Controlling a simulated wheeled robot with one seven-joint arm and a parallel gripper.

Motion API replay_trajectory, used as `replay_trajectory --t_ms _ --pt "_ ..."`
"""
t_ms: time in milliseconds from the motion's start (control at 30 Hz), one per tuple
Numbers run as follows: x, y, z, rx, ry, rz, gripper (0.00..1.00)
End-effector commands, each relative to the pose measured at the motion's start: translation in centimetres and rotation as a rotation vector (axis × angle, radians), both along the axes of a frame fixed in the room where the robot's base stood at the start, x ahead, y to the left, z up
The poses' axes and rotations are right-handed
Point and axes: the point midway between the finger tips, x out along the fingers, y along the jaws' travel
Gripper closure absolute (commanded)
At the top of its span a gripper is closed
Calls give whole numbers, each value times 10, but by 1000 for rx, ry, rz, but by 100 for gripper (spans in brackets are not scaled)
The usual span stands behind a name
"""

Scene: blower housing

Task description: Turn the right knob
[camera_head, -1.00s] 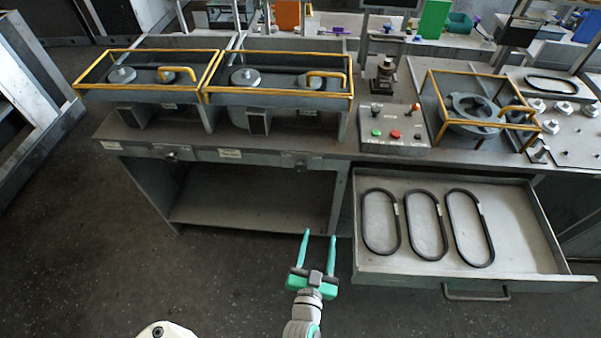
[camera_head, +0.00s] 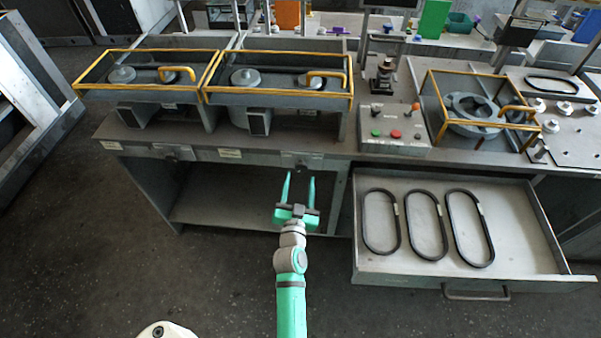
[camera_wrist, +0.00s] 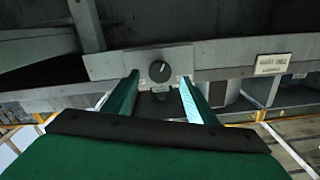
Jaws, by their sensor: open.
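The right knob (camera_head: 301,167) is a small dark knob on a plate on the bench's front edge, below the right yellow-framed unit. In the wrist view the knob (camera_wrist: 159,71) is round and black with a light mark, on a grey plate. My gripper (camera_head: 300,176) is green and open, pointing at the bench edge just in front of the knob. In the wrist view its fingers (camera_wrist: 160,82) stand on either side of the knob, with no contact visible. The remaining distance is hard to judge. The left knob (camera_head: 171,155) sits farther left on the same edge.
An open drawer (camera_head: 530,225) with several black belts juts out to the right of my arm. A control box (camera_head: 393,142) with buttons stands on the bench above. An open shelf (camera_head: 240,208) lies under the bench edge. The floor at left is clear.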

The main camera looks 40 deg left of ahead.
Motion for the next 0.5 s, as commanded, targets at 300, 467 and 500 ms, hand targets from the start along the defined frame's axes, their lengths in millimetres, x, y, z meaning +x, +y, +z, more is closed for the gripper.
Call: replay_trajectory --t_ms 300,467,500 --pt "31 20 0 0 0 1 48" --pt "35 22 1 1 -1 1 48" --pt "36 22 0 1 -1 0 48"
